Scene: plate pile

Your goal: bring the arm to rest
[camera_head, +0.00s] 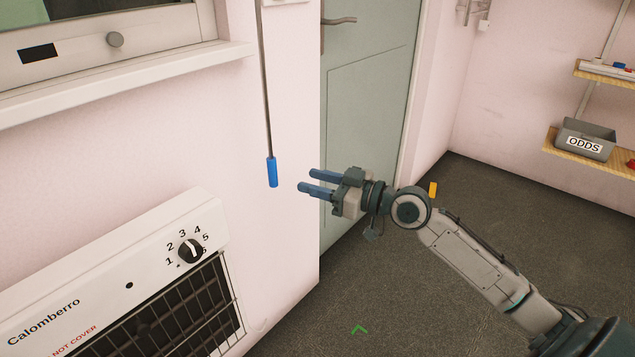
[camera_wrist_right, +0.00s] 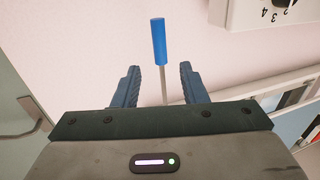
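My right gripper (camera_head: 308,181) reaches in from the right in the head view, its two blue fingers pointing left towards the pink wall. It is open, with nothing between its fingers in the head view. A hanging rod with a blue handle (camera_head: 272,172) is to the left of the fingertips, apart from them. In the right wrist view the blue handle (camera_wrist_right: 158,41) shows beyond the open fingers of the right gripper (camera_wrist_right: 159,72). My left gripper is not in view.
A white heater (camera_head: 113,287) with a dial is on the wall at lower left. A grey-green door (camera_head: 365,110) is behind my right arm. A grey bin marked ODDS (camera_head: 586,140) sits on a wooden shelf at right. Dark floor (camera_head: 390,290) lies open below the arm.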

